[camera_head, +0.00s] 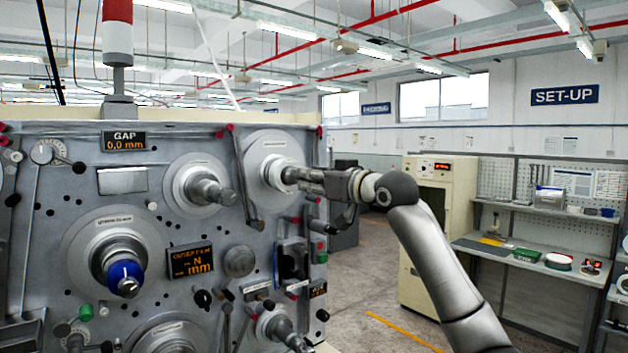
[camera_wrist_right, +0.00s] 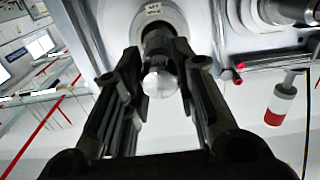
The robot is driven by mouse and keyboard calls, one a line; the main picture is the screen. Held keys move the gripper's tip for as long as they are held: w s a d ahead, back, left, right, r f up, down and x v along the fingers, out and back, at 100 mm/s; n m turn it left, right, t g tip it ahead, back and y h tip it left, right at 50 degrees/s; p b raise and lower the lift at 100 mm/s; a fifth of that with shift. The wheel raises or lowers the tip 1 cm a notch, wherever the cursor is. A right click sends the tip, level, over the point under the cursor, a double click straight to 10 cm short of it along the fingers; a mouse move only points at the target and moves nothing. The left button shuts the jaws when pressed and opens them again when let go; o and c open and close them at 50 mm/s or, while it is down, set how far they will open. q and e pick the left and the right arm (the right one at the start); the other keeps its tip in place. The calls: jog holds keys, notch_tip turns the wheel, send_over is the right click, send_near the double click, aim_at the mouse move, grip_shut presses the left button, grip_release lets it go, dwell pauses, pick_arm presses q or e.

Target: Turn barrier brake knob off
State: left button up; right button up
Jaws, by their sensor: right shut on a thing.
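The upper right spindle, a white round flange (camera_head: 270,150) with a grey knob-like hub (camera_head: 276,172), sticks out of the grey machine panel. My right gripper (camera_head: 292,176) reaches it from the right and is shut on the hub. In the right wrist view the two dark fingers of my gripper (camera_wrist_right: 160,62) lie on either side of the hub's round silvery end (camera_wrist_right: 159,83). A small label on the flange (camera_wrist_right: 152,14) is too small to read. I cannot tell which way the hub is turned. My left gripper is not in view.
Another spindle (camera_head: 205,190) stands to the left, and a blue knob (camera_head: 124,277) sits lower left. A long grey lever (camera_head: 246,190) hangs close left of the gripped hub. Several small knobs and a dark switch box (camera_head: 291,262) are below. The floor to the right is open.

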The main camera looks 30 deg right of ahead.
jog(key=shift+f+n, duration=0.15)
jog(key=shift+n, duration=0.95)
jog(key=o, duration=1.1)
jog(key=shift+c, duration=0.2)
jog(key=s+d, duration=0.1)
jog(key=s, duration=1)
jog(key=shift+s, duration=0.4)
